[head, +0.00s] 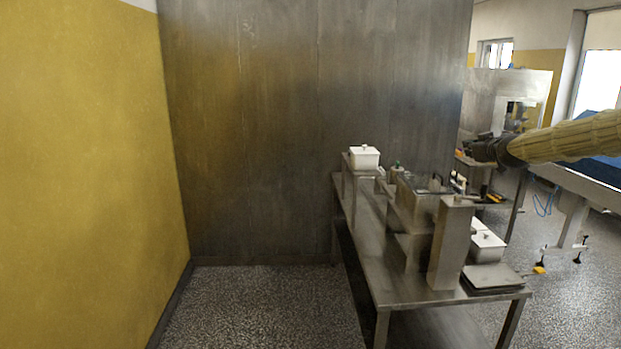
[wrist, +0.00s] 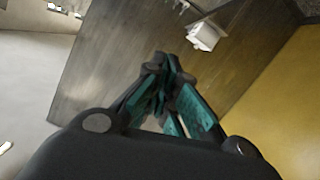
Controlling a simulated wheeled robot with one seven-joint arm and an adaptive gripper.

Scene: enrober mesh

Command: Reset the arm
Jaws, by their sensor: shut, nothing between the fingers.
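My gripper (wrist: 165,62) is shut and empty in the wrist view, its teal-sided fingers drawn together at the tips. In the head view my arm reaches in from the right edge, and my gripper (head: 474,150) shows dark and small at its end, above the right side of the steel table (head: 400,286). In the wrist view the fingers stand in front of the dark metal wall panel (wrist: 120,45), apart from it as far as I can tell.
A white lidded box (head: 364,158) stands on a raised stand at the table's back; it also shows in the wrist view (wrist: 205,36). A steel tank (head: 415,205) and more white boxes (head: 487,245) crowd the table. A yellow wall (head: 80,170) is at left. The floor (head: 260,305) between is clear.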

